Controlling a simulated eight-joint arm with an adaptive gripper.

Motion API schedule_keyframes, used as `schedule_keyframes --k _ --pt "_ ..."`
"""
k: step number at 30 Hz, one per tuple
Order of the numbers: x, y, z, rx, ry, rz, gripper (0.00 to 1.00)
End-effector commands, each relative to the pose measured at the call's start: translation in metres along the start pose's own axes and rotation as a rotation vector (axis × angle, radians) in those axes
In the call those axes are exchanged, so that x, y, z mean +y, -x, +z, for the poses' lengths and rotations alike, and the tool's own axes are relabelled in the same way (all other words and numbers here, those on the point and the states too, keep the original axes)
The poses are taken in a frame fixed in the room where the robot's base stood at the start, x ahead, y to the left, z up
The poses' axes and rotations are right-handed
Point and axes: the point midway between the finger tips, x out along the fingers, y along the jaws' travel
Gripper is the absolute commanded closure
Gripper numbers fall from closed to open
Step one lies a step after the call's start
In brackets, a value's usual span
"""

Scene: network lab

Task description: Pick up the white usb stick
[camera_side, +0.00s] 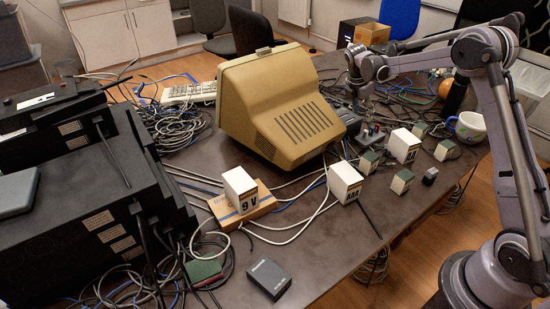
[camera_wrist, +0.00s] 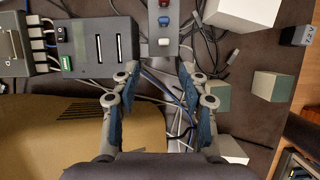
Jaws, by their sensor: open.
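In the wrist view a small white piece (camera_wrist: 163,42), which looks like the white usb stick, sits on a narrow grey strip (camera_wrist: 146,22). My gripper (camera_wrist: 160,68) is open and empty. Its fingertips are just short of the white piece, one to each side of its line. In the side view my gripper (camera_side: 362,100) hangs above the table behind the white boxes. The small coloured pieces (camera_side: 371,129) show just below it, too small to tell the white one apart.
A beige monitor (camera_side: 280,105) stands close left of my gripper. A dark slotted unit (camera_wrist: 106,40) lies left of the strip. White and green boxes (camera_side: 403,146) stand to the right, with a mug (camera_side: 470,128) beyond. Cables run under the fingers.

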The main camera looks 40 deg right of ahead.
Motion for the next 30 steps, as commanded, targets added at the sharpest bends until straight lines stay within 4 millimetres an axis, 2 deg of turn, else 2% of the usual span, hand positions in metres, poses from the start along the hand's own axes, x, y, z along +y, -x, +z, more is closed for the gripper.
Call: schedule_keyframes --k 5,12,20,30 --pt "0.001 -0.017 0.003 -0.005 0.033 -0.016 0.56" --pt "0.0 -0.051 0.003 -0.004 0.032 -0.014 0.56" --pt "-0.001 -0.069 0.003 -0.004 0.031 -0.014 0.56" --pt "-0.007 -0.111 0.004 -0.004 0.031 -0.014 0.56"
